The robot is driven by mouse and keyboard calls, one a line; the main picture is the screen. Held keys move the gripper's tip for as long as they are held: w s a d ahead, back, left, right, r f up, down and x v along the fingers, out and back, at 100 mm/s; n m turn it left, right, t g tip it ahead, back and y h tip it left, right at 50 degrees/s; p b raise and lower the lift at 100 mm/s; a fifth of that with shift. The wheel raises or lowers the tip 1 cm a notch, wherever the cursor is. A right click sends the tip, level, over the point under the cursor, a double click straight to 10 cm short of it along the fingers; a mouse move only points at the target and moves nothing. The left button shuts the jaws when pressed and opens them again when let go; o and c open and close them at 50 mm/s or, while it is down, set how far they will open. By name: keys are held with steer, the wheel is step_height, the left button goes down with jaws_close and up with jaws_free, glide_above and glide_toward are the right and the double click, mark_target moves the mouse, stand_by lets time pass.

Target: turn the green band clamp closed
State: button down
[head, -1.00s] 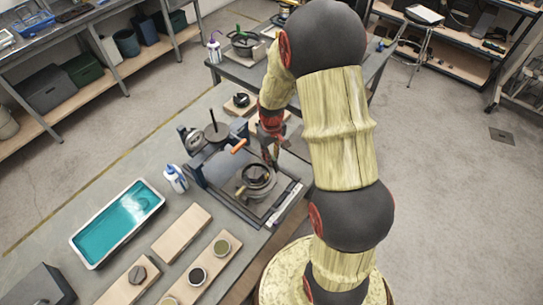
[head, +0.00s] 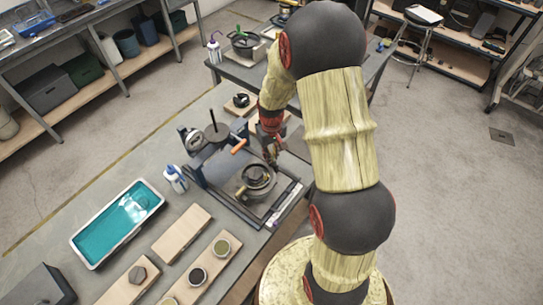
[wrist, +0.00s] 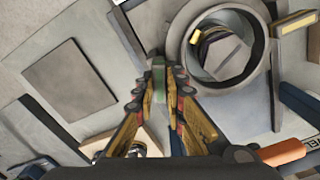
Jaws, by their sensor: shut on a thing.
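Only the top of this piece shows between the fingertips. Right beside it in the wrist view is a grey round ring (wrist: 262,62) with a dark inside and a yellowish part in it. In the head view my gripper (head: 271,152) is at the far side of the round fixture (head: 257,180) on the bench. The green piece cannot be made out there, and the clamp's band is not clearly seen.
An orange handle (head: 239,146) and a black post (head: 212,120) stand left of my gripper. A white bottle (head: 175,178), a teal tray (head: 118,222) and wooden boards (head: 182,233) with small round pots lie further left and nearer.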

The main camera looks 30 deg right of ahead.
steer(key=shift+m, duration=0.8)
steer(key=c, duration=2.1)
jaws_free()
steer(key=shift+n, duration=0.3)
